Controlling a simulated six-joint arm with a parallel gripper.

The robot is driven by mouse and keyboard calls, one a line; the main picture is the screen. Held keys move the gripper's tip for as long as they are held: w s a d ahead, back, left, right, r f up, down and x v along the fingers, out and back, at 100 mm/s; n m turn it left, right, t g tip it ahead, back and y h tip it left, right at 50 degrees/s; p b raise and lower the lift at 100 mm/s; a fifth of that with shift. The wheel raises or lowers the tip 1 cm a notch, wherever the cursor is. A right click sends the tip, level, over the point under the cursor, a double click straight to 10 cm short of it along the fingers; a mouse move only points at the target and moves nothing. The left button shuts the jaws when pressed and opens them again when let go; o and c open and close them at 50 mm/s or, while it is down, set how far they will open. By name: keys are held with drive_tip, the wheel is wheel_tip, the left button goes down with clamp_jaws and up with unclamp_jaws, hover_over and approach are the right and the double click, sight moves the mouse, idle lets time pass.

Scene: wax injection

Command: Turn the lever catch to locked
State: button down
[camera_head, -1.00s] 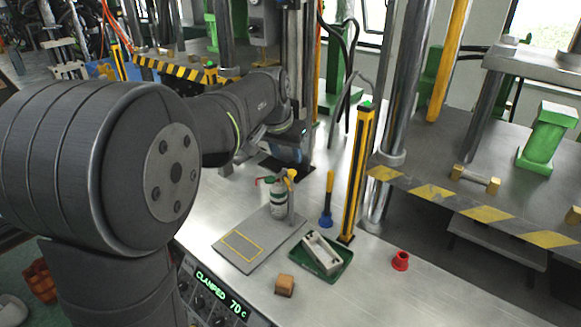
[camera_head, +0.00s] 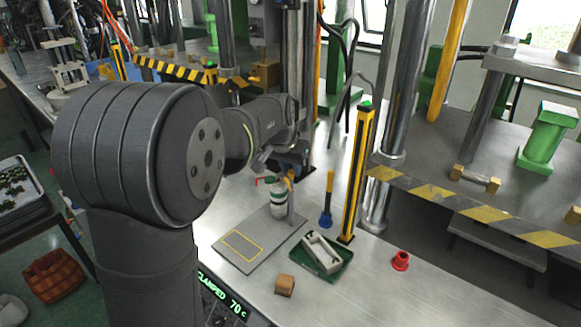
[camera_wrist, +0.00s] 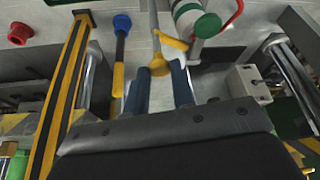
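The lever catch has a yellow lever (camera_wrist: 171,42) on a grey post; in the head view its yellow part (camera_head: 290,175) shows just below my gripper. In the wrist view the lever's round yellow knob (camera_wrist: 158,66) lies at the tips of my gripper's two blue fingers (camera_wrist: 161,72). The fingers are apart, and I cannot tell whether they touch the knob. My gripper is partly hidden behind my arm in the head view.
A grey plate (camera_head: 225,255) lies under the bottle. A display (camera_head: 222,297) reads "CLAMPED 70 C".

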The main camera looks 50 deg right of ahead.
drive_tip(key=shift+n, duration=0.3)
drive_tip(key=shift+s+d+n+t+y, duration=0.1)
drive_tip(key=shift+n+t+y, duration=0.3)
drive_tip(key=shift+n, duration=0.9)
drive_tip(key=shift+s+n+t+y, duration=0.1)
drive_tip(key=shift+n+t, duration=0.5)
drive_tip(key=shift+n, duration=0.7)
drive_tip(key=c, duration=1.2)
unclamp_jaws()
drive_tip(key=v, duration=1.7)
drive_tip(key=shift+r, duration=0.3)
drive_tip(key=shift+d+f, duration=0.1)
drive_tip(key=shift+f, duration=0.05)
